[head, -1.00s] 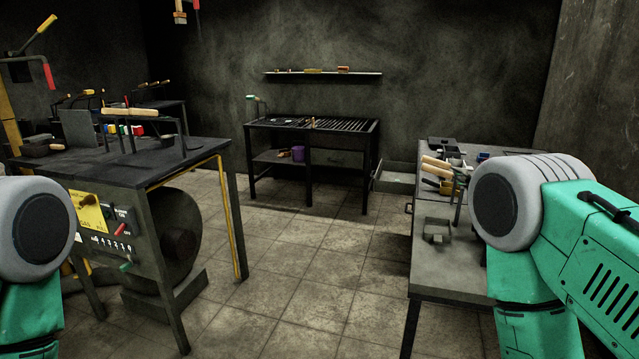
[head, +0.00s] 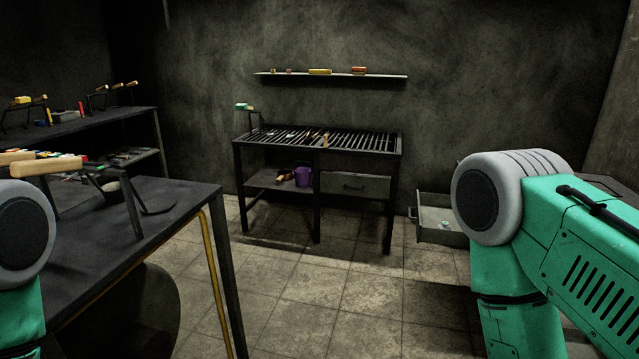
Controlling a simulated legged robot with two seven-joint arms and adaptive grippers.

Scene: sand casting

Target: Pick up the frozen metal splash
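I cannot make out a frozen metal splash for certain in the head view. A dark slatted bench (head: 392,152) stands ahead against the back wall, with a few small objects on its grate that are too small to identify. My two green and grey arms show at the left and right edges. Both of my grippers are outside the picture.
A dark table (head: 185,200) with wooden-handled tools is close on the left. An open drawer (head: 440,237) juts out at right. A wall shelf (head: 385,76) hangs above. The tiled floor (head: 310,285) ahead is clear.

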